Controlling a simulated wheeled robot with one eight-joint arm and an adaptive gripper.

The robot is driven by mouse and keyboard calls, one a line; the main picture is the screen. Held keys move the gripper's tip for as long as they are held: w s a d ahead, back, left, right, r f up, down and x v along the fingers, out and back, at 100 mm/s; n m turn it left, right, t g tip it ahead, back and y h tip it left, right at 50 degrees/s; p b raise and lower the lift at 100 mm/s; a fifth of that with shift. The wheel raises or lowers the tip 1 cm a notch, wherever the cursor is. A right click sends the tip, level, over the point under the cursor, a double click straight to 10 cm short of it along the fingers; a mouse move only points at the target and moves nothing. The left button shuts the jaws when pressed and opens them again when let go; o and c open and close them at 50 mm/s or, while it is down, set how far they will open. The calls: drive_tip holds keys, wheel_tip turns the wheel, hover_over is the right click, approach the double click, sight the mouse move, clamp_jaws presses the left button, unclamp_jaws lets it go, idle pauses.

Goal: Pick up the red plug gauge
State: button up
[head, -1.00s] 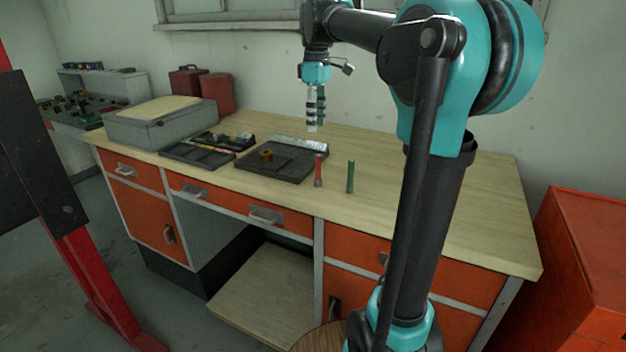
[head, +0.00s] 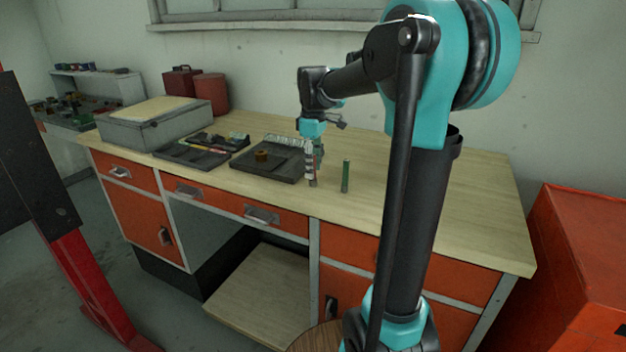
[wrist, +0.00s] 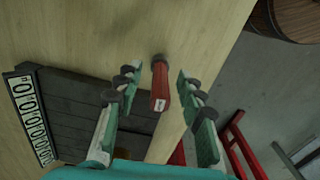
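The red plug gauge (wrist: 160,85) stands on the wooden bench, near its front edge. In the wrist view its red handle, with a small pale label, and dark end show between the two fingers. In the head view the gauge (head: 312,175) is mostly hidden by my gripper (head: 312,155). My gripper (wrist: 156,82) is open, with one finger on each side of the gauge and a visible gap to each. A green plug gauge (head: 345,176) stands upright just to the right in the head view.
A dark slab (head: 285,176) with a brass ring (head: 262,155) lies close to the left. A black tray (head: 185,155) and a grey box (head: 150,125) are farther left. The bench top (head: 450,215) to the right is clear.

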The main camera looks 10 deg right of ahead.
drive_tip(key=shift+f, duration=0.85)
clamp_jaws()
drive_tip(key=shift+r, duration=0.15)
